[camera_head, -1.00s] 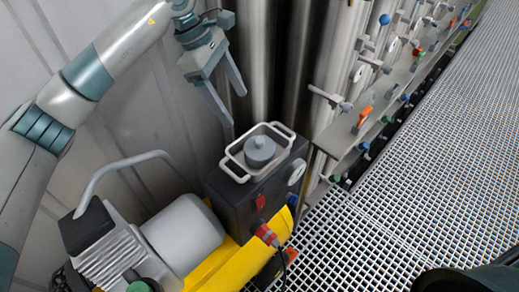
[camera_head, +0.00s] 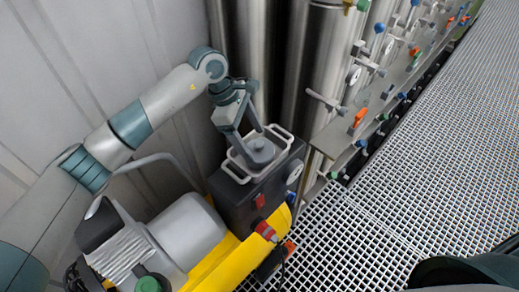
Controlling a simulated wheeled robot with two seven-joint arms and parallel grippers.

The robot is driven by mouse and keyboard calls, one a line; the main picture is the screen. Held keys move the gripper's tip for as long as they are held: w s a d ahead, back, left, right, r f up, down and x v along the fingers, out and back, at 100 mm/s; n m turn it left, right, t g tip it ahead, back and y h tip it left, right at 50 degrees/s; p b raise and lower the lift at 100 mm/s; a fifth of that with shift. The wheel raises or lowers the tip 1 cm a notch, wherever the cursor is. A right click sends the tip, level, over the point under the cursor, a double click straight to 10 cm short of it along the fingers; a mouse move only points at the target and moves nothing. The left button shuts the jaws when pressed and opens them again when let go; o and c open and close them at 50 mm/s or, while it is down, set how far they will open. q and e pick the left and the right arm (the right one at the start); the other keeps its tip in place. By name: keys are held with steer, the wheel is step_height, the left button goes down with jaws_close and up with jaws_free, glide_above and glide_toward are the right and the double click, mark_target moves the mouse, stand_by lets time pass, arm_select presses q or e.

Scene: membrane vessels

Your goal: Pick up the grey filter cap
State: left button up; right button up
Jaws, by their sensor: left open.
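The grey filter cap (camera_head: 261,151) is a round, stepped cap sitting in a light tray (camera_head: 236,172) with two handles. The tray rests on top of a black box. My left gripper (camera_head: 254,145) comes down from above and behind, with its fingers reaching to the cap. The fingers are open, and one shows at the cap's left side while the other is partly behind the cap. I cannot tell whether they touch it. My right gripper is not in view.
Steel vessels (camera_head: 318,70) and a valve rack (camera_head: 372,125) stand behind and to the right. Open metal grating (camera_head: 420,190) covers the floor at right.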

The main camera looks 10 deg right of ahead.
mark_target(257, 149)
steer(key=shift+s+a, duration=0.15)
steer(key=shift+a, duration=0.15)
arm_select(q)
steer(key=shift+p+x, duration=0.95)
steer(key=shift+p, duration=0.2)
step_height(257, 149, down, 2)
steer(key=shift+d+f+p, duration=0.1)
steer(key=shift+d+p, duration=0.1)
steer(key=shift+p, duration=0.35)
steer(key=shift+d+f, duration=0.15)
steer(key=shift+f, duration=0.4)
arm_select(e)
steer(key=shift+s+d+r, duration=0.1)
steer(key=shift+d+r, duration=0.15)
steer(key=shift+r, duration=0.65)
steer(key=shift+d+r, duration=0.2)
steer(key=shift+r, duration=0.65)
arm_select(q)
steer(key=c, duration=0.8)
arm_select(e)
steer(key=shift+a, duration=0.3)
